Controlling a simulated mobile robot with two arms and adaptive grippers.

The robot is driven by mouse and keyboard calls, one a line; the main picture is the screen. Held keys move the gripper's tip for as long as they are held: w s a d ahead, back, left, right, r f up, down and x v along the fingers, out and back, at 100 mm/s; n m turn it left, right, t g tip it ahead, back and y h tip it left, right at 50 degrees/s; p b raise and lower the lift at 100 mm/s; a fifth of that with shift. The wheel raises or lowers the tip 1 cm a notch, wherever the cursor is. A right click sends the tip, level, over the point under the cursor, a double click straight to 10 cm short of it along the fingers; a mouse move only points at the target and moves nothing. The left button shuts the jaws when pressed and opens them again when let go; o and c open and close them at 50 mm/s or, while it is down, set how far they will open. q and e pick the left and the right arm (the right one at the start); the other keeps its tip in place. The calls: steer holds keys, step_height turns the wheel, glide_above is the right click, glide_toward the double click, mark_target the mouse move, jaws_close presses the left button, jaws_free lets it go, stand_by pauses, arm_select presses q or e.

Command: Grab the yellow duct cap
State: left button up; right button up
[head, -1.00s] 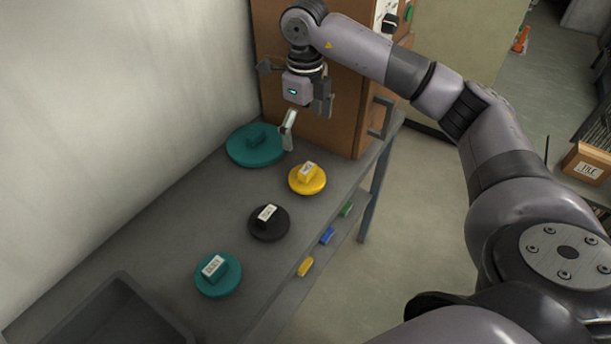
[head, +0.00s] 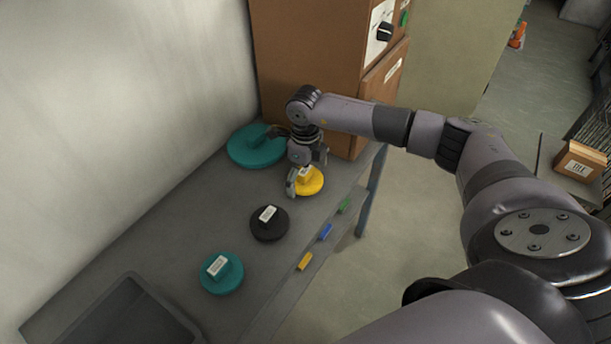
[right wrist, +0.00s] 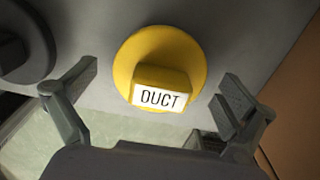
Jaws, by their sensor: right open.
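The yellow duct cap (head: 312,184) is a round disc with a block handle, lying on the grey bench near its right edge. In the right wrist view the cap (right wrist: 150,50) shows its handle with a white label reading DUCT. My right gripper (head: 305,178) is over the cap in the head view and partly covers it. In the right wrist view my right gripper (right wrist: 155,95) is open, with one finger on each side of the handle and a gap on both sides. My left gripper is not in view.
A large teal cap (head: 252,150) lies behind and left of the yellow one. A black cap (head: 268,230) and a smaller teal cap (head: 214,284) lie nearer. A dark tray (head: 128,312) is at the front left. A brown cabinet (head: 310,50) stands close behind.

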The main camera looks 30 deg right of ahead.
steer(key=shift+f, duration=0.25)
steer(key=shift+c, duration=0.4)
steer(key=c, duration=1.3)
steer(key=shift+r, duration=0.1)
